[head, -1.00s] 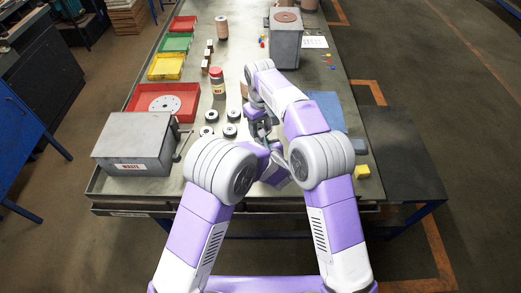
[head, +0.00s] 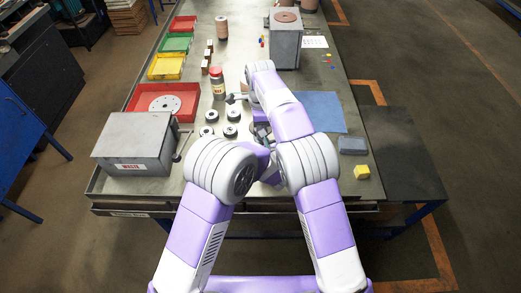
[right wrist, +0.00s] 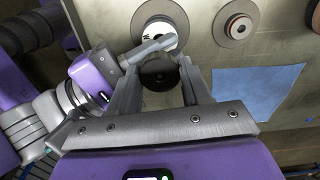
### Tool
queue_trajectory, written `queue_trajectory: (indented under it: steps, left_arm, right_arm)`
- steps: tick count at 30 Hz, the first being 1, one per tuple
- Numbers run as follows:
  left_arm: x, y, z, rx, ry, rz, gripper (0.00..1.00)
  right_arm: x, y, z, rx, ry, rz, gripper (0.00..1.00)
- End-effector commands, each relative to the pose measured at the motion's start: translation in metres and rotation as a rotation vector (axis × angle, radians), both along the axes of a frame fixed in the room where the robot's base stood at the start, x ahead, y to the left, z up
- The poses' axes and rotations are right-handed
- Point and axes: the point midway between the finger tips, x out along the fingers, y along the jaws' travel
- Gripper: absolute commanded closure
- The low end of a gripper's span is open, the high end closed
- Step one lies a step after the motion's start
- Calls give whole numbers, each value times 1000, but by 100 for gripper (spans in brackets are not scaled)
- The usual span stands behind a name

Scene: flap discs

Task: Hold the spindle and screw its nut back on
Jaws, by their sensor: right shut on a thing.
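My right gripper (right wrist: 158,82) is shut on a dark round piece, which looks like the nut (right wrist: 158,73), seen between its two fingers in the right wrist view. My left gripper (right wrist: 136,57) comes in from the left there, and a grey bar at its front end lies just above the dark piece. I cannot tell whether that bar is a finger or the spindle, nor whether it touches the piece. In the head view the left gripper (head: 262,133) is largely hidden by my arms. The spindle cannot be made out clearly.
Several dark discs (head: 207,131) lie left of my grippers. A blue mat (head: 325,110), grey block (head: 352,146) and yellow cube (head: 362,172) are on the right.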

Motion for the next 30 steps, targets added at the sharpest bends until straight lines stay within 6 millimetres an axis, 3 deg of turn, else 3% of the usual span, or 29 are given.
queue_trajectory:
  steps: [6,10,22,23,27,30]
  left_arm:
    - [0,-1,0,-1,1,-1,100]
    - [0,-1,0,-1,1,-1,100]
    - [0,0,0,-1,1,-1,100]
    - [0,0,0,-1,1,-1,100]
    - [0,0,0,-1,1,-1,100]
    - [0,0,0,-1,1,-1,100]
  right_arm:
    - [1,0,0,-2,-4,-429,89]
    - [1,0,0,0,-4,-601,89]
    - [1,-1,0,1,-4,-681,89]
    - [1,-1,0,1,-4,-681,51]
    - [1,-1,0,0,-3,-680,29]
    - [1,0,0,0,-2,-680,27]
